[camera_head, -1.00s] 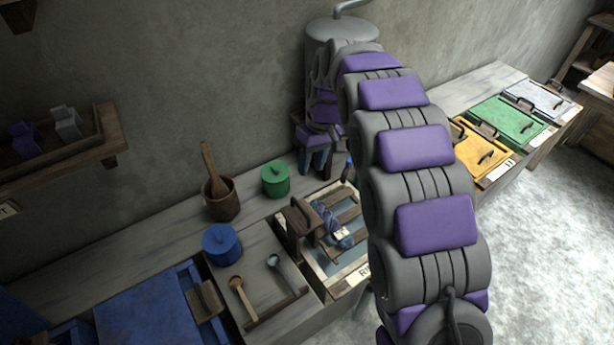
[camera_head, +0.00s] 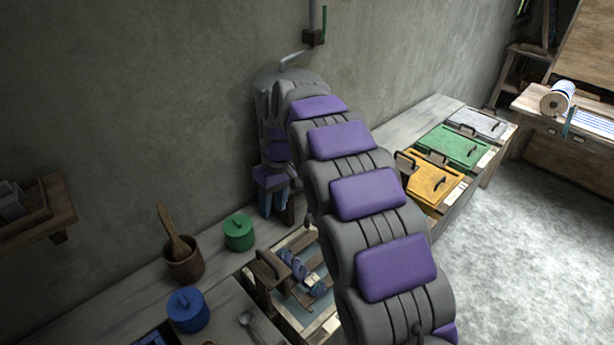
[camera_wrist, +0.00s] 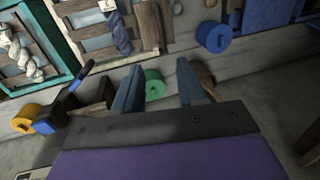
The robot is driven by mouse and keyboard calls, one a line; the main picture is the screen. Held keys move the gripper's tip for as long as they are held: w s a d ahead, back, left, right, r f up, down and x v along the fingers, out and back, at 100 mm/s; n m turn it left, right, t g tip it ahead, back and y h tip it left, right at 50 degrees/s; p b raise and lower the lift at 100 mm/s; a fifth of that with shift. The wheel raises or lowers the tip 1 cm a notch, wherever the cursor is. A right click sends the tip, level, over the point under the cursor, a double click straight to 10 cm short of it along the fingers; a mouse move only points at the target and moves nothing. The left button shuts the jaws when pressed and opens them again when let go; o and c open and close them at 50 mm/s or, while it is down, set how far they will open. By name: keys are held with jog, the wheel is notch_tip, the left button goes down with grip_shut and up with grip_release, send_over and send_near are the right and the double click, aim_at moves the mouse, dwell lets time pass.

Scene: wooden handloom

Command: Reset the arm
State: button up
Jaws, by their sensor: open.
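My arm, grey segments with purple pads, arches across the middle of the head view toward the back wall. My gripper (camera_head: 271,199) hangs at its far end, fingers down, in front of a grey metal tank and above the counter. In the wrist view the two blue fingers (camera_wrist: 162,82) stand apart with nothing held between them. A green lidded pot (camera_wrist: 153,84) shows in the gap beyond them. I cannot tell whether the fingers touch anything.
The green pot (camera_head: 239,232), a blue pot (camera_head: 188,309) and a wooden mortar (camera_head: 184,262) stand on the counter. A framed tray (camera_head: 322,320) with twisted yarn lies beside my arm. Yellow (camera_head: 434,182) and green (camera_head: 453,147) lidded bins stand right. The floor at right is clear.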

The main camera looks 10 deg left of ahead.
jog(key=s+d+r+m, duration=0.2)
jog(key=s+d+r, duration=0.1)
jog(key=s+d, duration=0.5)
jog(key=s+d+r+m, duration=0.25)
jog(key=s+d, duration=0.25)
jog(key=d, duration=0.5)
jog(key=s+d+f+m, duration=0.1)
jog(key=s+d, duration=0.2)
jog(key=s, duration=0.4)
jog(key=s+d+f+m+h, duration=0.1)
jog(key=s+d, duration=0.3)
jog(key=s, duration=0.4)
jog(key=s+d+f+m, duration=0.2)
jog(key=s+d+m, duration=0.1)
jog(key=s, duration=0.5)
jog(key=shift+d+f+b, duration=0.2)
jog(key=shift+f+b, duration=0.15)
jog(key=shift+b, duration=0.1)
